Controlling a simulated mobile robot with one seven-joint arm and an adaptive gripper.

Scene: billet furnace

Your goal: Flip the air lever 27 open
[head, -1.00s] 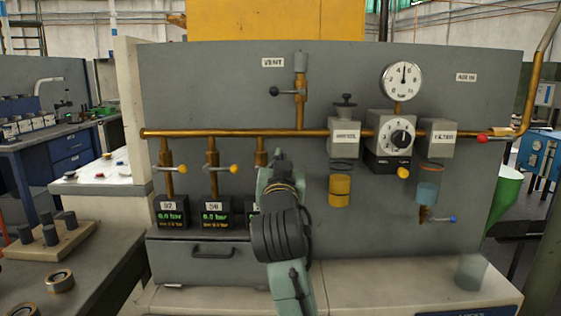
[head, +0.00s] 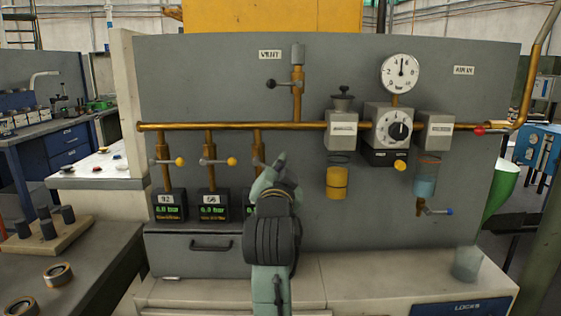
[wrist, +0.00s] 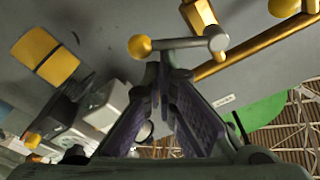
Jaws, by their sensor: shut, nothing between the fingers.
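Several brass drop valves hang from the pipe. The third valve (head: 258,145) is partly behind my gripper (head: 279,158), and its lever end and box label are hidden in the head view. I cannot read a 27 anywhere. In the wrist view, a grey lever (wrist: 182,43) with a yellow ball (wrist: 140,47) lies across just beyond the tips of my gripper (wrist: 163,58). The fingers are shut with nothing between them. The tips are very close to the lever; I cannot tell if they touch it. The other two levers (head: 164,160) (head: 217,161) point right, crosswise to their pipes.
The brass pipe (head: 220,126) runs above the valves. Display boxes (head: 169,205) stand below, over a drawer (head: 195,247). A vent lever (head: 283,84), gauge (head: 401,72), regulator (head: 390,126) and yellow-filled bowl (head: 337,180) are nearby. Panel space between my gripper and the bowl is clear.

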